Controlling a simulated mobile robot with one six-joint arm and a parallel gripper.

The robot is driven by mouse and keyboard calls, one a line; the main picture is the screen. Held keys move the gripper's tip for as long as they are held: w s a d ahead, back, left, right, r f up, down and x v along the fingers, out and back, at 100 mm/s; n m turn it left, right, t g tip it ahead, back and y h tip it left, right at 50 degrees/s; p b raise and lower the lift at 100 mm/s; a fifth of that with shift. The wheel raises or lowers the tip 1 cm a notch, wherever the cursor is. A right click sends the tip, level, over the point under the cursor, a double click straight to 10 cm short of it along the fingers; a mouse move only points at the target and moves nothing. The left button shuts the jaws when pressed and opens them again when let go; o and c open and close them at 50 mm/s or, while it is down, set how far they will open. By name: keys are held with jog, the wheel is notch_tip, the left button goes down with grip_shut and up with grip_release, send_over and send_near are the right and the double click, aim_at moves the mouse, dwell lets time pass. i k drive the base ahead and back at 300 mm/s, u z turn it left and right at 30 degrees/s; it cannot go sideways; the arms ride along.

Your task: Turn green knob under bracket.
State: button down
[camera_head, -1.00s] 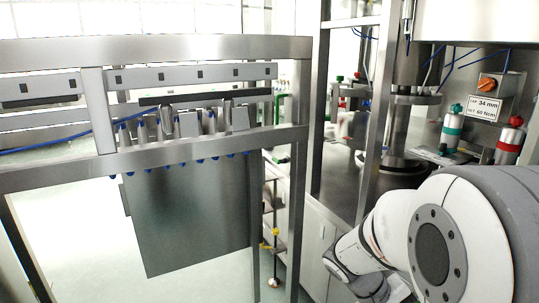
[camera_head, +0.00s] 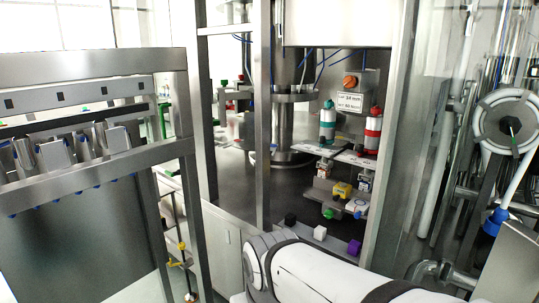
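A small green knob (camera_head: 328,213) sits at the lower edge of a metal bracket (camera_head: 320,194) inside the machine frame, right of centre. A yellow block (camera_head: 342,190) and a white-and-blue round part (camera_head: 355,205) are mounted close beside it. My arm crosses the bottom of the picture, below and in front of the bracket, apart from the knob. My gripper is not in view, so its fingers cannot be seen.
Black (camera_head: 290,219), white (camera_head: 320,233) and purple (camera_head: 354,247) blocks line the front edge below the bracket. A teal-banded cylinder (camera_head: 327,122) and a red-banded one (camera_head: 373,129) stand above. Steel posts (camera_head: 263,120) flank the opening; a steel rack (camera_head: 90,165) stands left.

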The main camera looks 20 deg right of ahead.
aim_at(328, 214)
jog(key=z, duration=0.85)
jog(key=k, duration=1.3)
jog(key=u, duration=0.65)
jog(key=i, duration=1)
jog(key=z, duration=0.3)
jog(key=i, duration=1.2)
jog(key=z, duration=0.3)
jog(key=k, duration=0.8)
jog(key=z, duration=0.2)
